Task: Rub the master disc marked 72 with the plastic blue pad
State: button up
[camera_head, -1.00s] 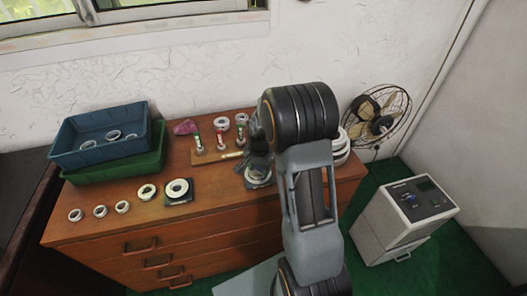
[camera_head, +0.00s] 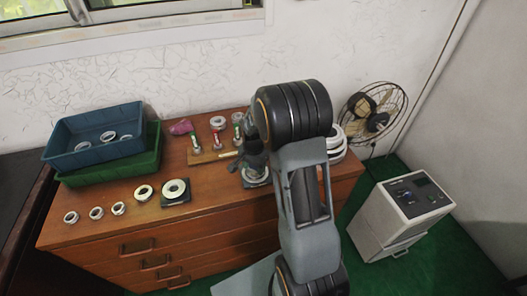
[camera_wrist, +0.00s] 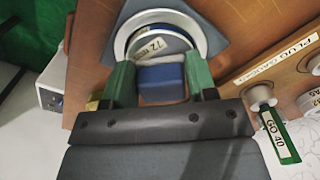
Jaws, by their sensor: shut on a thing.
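The master disc marked 72 (camera_wrist: 150,42) is pale, with a silver rim, on a dark square mat (camera_wrist: 208,40) in the wrist view. My gripper (camera_wrist: 160,82) has green fingers shut on the blue pad (camera_wrist: 161,72). The pad is over the near part of the disc face and hides some of it. I cannot tell whether pad and disc touch. In the head view my gripper (camera_head: 254,160) is low over the disc and mostly hides it; the edge of its mat (camera_head: 263,184) shows.
A wooden stand (camera_head: 208,156) with several upright plug gauges is close by; a GO 40 tag (camera_wrist: 281,137) shows beside my gripper. Stacked white rings (camera_head: 337,143) are to the right. Blue (camera_head: 75,164) and green (camera_head: 110,174) trays and several loose rings are to the left.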

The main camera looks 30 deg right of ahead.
jog(key=shift+s+d, duration=0.65)
jog(key=shift+d, duration=0.35)
jog(key=shift+s+r+p, duration=0.1)
jog(key=shift+r+p, duration=0.2)
jog(key=shift+p, duration=0.15)
notch_tip(320, 180, up, 2)
jog(key=shift+r+p, duration=0.15)
jog(key=shift+p, duration=0.15)
jog(key=shift+r+p, duration=2)
jog(key=shift+r, duration=0.75)
jog(key=shift+f, duration=0.1)
